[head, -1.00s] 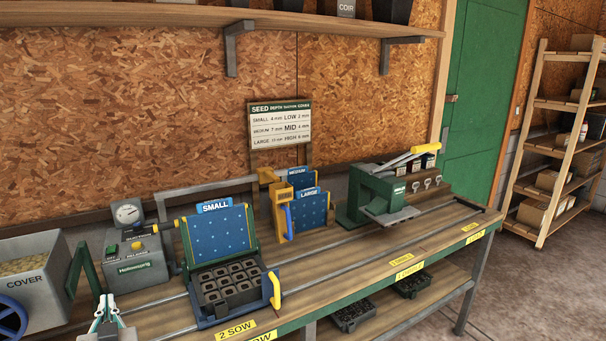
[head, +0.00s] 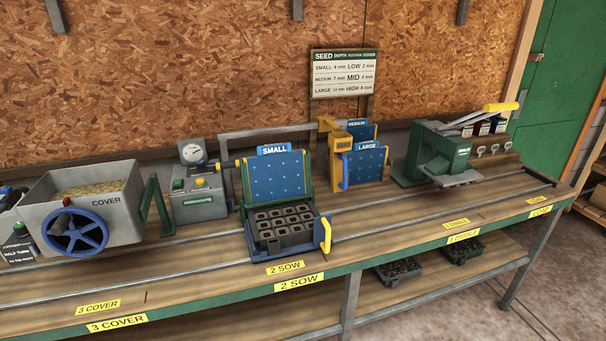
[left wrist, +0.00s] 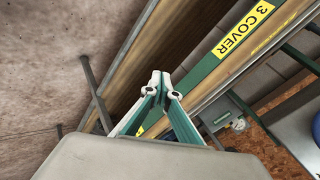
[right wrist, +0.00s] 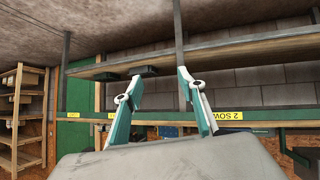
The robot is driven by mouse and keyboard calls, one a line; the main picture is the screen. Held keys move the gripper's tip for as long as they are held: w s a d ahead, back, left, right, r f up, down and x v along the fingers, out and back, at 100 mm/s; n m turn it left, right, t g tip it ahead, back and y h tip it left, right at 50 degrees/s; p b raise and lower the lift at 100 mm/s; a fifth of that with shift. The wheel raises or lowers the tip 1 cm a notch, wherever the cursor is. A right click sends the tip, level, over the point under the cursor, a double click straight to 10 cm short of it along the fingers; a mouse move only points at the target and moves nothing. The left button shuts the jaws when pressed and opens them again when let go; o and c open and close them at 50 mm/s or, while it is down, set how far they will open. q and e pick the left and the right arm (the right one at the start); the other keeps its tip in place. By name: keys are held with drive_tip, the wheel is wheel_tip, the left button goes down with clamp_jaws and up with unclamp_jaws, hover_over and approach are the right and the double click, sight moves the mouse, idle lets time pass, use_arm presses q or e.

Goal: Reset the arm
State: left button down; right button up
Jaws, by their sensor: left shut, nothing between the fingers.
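My left gripper (left wrist: 160,84) shows in the left wrist view with its fingertips together and nothing between them. It is in front of the bench edge by the "3 COVER" label (left wrist: 243,30). My right gripper (right wrist: 158,85) shows in the right wrist view with its fingers spread apart and empty. It is in front of the bench near the "2 SOW" label (right wrist: 228,116). Neither gripper shows in the head view now. On the bench, a black cell tray (head: 283,229) sits in the sowing station under the blue "SMALL" plate (head: 275,176).
The cover hopper (head: 120,200) with a blue wheel (head: 75,232) stands at the left of the bench. A grey control box (head: 200,196) with a gauge stands behind the rail. The green press (head: 437,155) stands at the right. Black trays (head: 398,271) lie on the lower shelf.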

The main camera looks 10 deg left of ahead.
use_arm(q)
drive_tip(key=d+f+n+t+h+b, duration=0.1)
drive_tip(key=d+f+h+b, duration=0.2)
drive_tip(key=d+f, duration=0.4)
drive_tip(key=d+f+n+t+h+b, duration=0.1)
drive_tip(key=d+f, duration=0.6)
drive_tip(key=f, duration=0.7)
drive_tip(key=n+h+b, duration=0.1)
drive_tip(key=h+b, duration=0.1)
drive_tip(key=b, duration=0.1)
drive_tip(key=shift+d+t+b, duration=0.15)
drive_tip(key=shift+t+b, duration=0.2)
drive_tip(key=shift+t, duration=0.05)
use_arm(e)
wheel_tip(320, 180, down, 6)
drive_tip(key=a, duration=0.2)
drive_tip(key=shift+f+y, duration=0.15)
drive_tip(key=shift+y, duration=0.15)
drive_tip(key=shift+s+f, duration=0.15)
drive_tip(key=shift+f, duration=0.15)
drive_tip(key=shift+r, duration=0.2)
drive_tip(key=shift+f, duration=0.15)
use_arm(q)
drive_tip(key=shift+d, duration=0.1)
